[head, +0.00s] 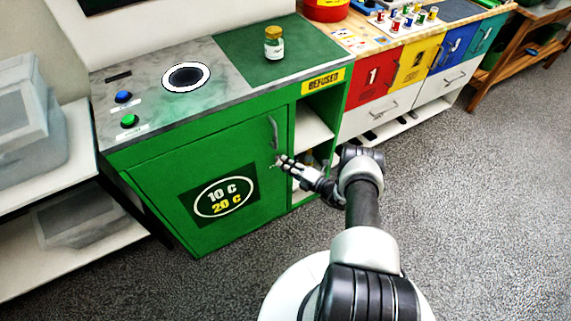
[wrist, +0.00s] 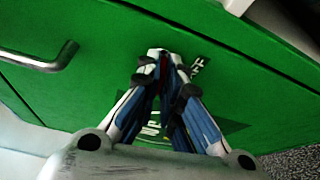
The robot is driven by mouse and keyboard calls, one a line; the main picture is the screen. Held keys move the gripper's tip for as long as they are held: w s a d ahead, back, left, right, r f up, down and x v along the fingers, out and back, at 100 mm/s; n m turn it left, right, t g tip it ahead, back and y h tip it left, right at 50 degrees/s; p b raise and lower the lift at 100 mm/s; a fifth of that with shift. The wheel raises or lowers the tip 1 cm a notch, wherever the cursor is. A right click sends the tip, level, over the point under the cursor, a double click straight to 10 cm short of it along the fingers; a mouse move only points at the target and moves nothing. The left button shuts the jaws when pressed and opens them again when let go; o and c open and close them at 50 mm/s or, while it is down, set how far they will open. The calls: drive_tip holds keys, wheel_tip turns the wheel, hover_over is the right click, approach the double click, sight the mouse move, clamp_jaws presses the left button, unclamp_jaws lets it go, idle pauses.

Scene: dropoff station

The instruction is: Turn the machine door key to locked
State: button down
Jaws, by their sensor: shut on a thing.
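The green machine door (head: 160,170) is closed in the head view. It has a metal bar handle (head: 273,130) near its right edge and a black "10 C / 20 C" sign (head: 187,203). My gripper (head: 281,160) is at the door face, just below the handle. In the wrist view the fingertips (wrist: 166,58) come together against the green door (wrist: 90,100), with the handle (wrist: 40,63) to their left. My gripper is shut on the door key, which the fingers almost wholly hide. I cannot tell which way the key is turned.
The machine top holds a jar (head: 274,45), a round opening (head: 187,77), a blue button (head: 123,97) and a green button (head: 129,121). Open shelves (head: 312,128) lie right of the door. Clear plastic bins (head: 28,120) stand at left. The grey floor (head: 470,190) is clear.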

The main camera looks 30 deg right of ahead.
drive_tip(key=shift+f+m+t, duration=0.1)
drive_tip(key=shift+m+t, duration=0.2)
drive_tip(key=shift+m, duration=0.5)
drive_tip(key=c, duration=1.8)
unclamp_jaws()
drive_tip(key=shift+o, duration=0.2)
drive_tip(key=v, duration=1.2)
drive_tip(key=shift+d+f, duration=0.15)
